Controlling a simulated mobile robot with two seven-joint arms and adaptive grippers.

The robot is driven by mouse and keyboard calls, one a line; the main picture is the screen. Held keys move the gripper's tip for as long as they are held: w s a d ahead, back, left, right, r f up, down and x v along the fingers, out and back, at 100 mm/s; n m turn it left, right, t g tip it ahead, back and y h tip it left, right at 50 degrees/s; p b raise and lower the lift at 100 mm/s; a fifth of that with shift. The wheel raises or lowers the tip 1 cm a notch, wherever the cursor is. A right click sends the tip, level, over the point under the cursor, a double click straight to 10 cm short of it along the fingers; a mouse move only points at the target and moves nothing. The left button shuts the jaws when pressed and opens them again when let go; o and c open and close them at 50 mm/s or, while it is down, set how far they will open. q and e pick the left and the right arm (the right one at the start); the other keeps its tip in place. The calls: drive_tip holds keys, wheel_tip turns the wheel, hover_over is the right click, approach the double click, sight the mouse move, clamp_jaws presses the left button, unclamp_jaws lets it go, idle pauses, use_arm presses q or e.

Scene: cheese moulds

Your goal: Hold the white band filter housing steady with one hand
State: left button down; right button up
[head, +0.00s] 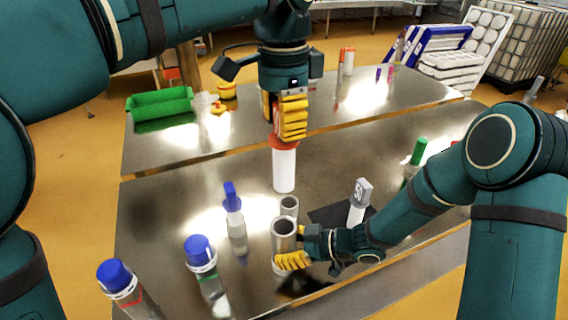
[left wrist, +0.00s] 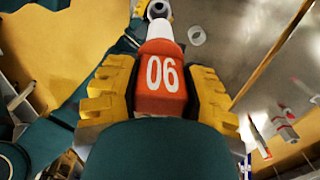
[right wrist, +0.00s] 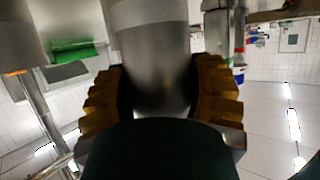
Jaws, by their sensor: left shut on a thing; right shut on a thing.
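A grey metal filter housing (head: 284,236) stands at the front of the near table. My right gripper (head: 281,262) is low at the table and shut around it; the right wrist view shows the housing (right wrist: 155,60) between the fingers, with a paler band at its top. The left wrist view shows the orange head marked 06 (left wrist: 160,78). The cartridge's height above the table is unclear.
Blue-capped bottles (head: 200,252) stand at the left. A white piece with a grey head (head: 360,192) is by a dark mat (head: 326,215) to the right. A green-topped piece (head: 418,150) stands farther right. A green crate (head: 160,103) sits on the back table.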

sight(283, 171)
use_arm(q)
wheel_tip(283, 171, down, 4)
drive_tip(key=shift+s+a+f, duration=0.1)
drive_tip(key=shift+f, duration=0.1)
drive_tip(key=shift+f, duration=2.85)
wheel_tip(283, 171, down, 11)
drive_tip(key=shift+r, duration=0.15)
idle(4.1)
